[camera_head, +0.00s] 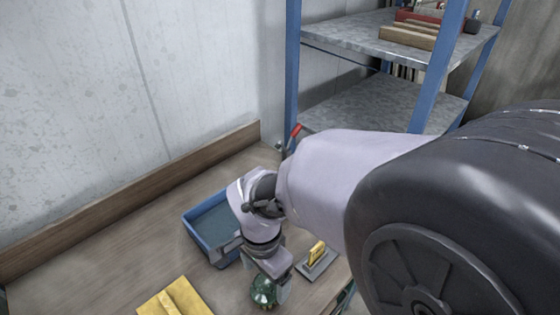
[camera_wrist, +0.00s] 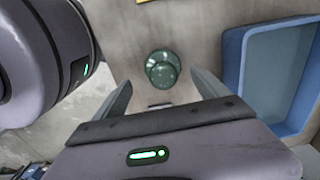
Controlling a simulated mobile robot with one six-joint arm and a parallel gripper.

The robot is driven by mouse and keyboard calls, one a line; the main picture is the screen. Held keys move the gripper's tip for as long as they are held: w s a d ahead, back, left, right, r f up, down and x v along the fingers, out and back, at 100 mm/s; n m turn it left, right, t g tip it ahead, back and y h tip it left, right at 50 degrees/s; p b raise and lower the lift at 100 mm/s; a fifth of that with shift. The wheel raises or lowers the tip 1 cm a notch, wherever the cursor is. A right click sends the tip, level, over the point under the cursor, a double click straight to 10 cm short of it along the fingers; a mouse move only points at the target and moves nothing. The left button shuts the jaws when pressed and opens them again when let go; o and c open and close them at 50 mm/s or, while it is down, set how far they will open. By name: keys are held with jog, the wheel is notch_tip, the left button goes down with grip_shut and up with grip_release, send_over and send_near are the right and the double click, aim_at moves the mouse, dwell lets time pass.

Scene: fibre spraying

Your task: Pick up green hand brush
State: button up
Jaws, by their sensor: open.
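A dark green, round, glassy-looking object (camera_head: 263,291) stands on the wooden table at the bottom of the head view. It also shows in the wrist view (camera_wrist: 162,68), just beyond and between my fingertips. Its shape looks more like a jar or bottle than a brush. I see no clear bristles or handle, so I cannot tell that it is the green hand brush. My gripper (camera_wrist: 163,88) is open and empty, pointing down toward this object. In the head view, my wrist partly covers the area around it.
A blue tray (camera_head: 191,222) lies left of my wrist; it also shows at right in the wrist view (camera_wrist: 232,65). A trowel with a yellow handle (camera_head: 317,254) lies to the right. A yellow folded item (camera_head: 175,298) lies front left. A blue-framed shelf (camera_head: 292,70) stands behind.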

jog(key=f+b, duration=0.1)
jog(key=f, duration=0.2)
jog(key=f+b, duration=0.2)
jog(key=f, duration=0.1)
jog(key=shift+w+a+f, duration=0.2)
jog(key=shift+f, duration=0.2)
jog(key=shift+r, duration=0.2)
jog(key=shift+c, duration=0.6)
jog(key=c, duration=1.5)
jog(key=shift+r+p, duration=0.3)
jog(key=shift+r, duration=0.15)
jog(key=r, duration=0.1)
jog(key=r+p, duration=0.2)
jog(key=shift+s+d, duration=0.2)
jog(key=shift+d, duration=0.05)
jog(key=s+d, duration=0.2)
jog(key=s+d+p, duration=0.1)
jog(key=s+d, duration=0.2)
jog(key=d, duration=0.1)
jog(key=shift+s+d+r, duration=0.35)
jog(key=shift+s+r, duration=0.05)
jog(key=s+d+b, duration=0.2)
jog(key=b, duration=0.1)
jog(key=s+d+b, duration=0.2)
jog(key=d, duration=0.1)
jog(key=shift+s+b, duration=0.15)
jog(key=shift+b, duration=0.25)
jog(key=o, duration=0.9)
jog(key=shift+r, duration=0.15)
jog(key=c, duration=0.5)
